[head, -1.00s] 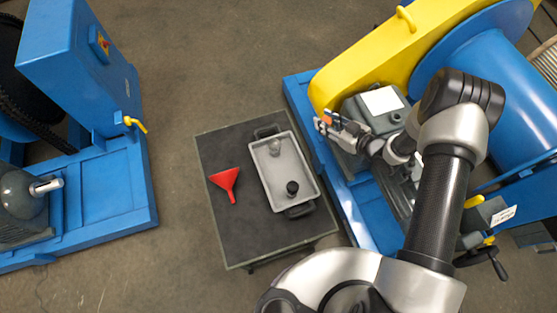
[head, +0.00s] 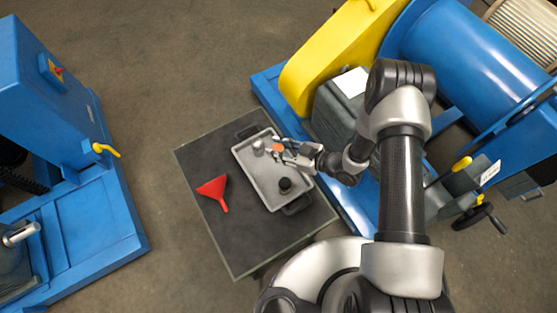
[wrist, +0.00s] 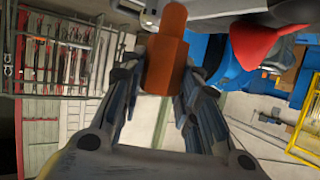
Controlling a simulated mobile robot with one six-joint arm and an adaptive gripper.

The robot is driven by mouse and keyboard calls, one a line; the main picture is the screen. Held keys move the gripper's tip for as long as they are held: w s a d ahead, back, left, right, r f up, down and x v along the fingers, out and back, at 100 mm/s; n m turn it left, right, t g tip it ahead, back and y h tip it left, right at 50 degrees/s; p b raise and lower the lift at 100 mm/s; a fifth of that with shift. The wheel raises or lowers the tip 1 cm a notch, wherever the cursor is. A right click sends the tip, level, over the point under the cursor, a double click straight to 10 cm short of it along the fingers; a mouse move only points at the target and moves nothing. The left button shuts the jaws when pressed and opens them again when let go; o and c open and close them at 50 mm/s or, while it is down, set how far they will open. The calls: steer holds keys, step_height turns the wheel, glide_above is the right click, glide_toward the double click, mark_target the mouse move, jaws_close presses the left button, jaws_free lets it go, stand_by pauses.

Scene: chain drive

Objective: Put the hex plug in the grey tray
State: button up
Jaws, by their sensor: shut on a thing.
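My gripper (head: 280,148) is shut on an orange-brown hex plug (wrist: 163,68). In the wrist view the plug sits between the two fingers, with a narrower rounded end pointing up in the picture. In the head view the plug shows as a small orange spot (head: 278,147) over the upper right part of the grey tray (head: 252,177). The plug's height above the tray is hard to tell. The tray holds a small round grey piece (head: 258,147) near its far end and a black knob-like piece (head: 285,185) near its close end.
The tray stands on a dark-topped table (head: 235,235). A red funnel (head: 214,191) lies left of the tray. A blue machine with a yellow guard (head: 325,55) stands close on the right. Another blue machine (head: 90,205) is at the left, with open floor between.

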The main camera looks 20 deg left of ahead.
step_height(320, 180, down, 7)
steer(key=shift+f+b, duration=0.2)
steer(key=shift+b, duration=0.8)
steer(key=shift+f, duration=0.1)
steer(key=o, duration=1)
steer(key=shift+o, duration=0.2)
steer(key=p+v, duration=0.2)
steer(key=v, duration=1)
steer(key=shift+w+p, duration=0.1)
steer(key=shift+p, duration=0.2)
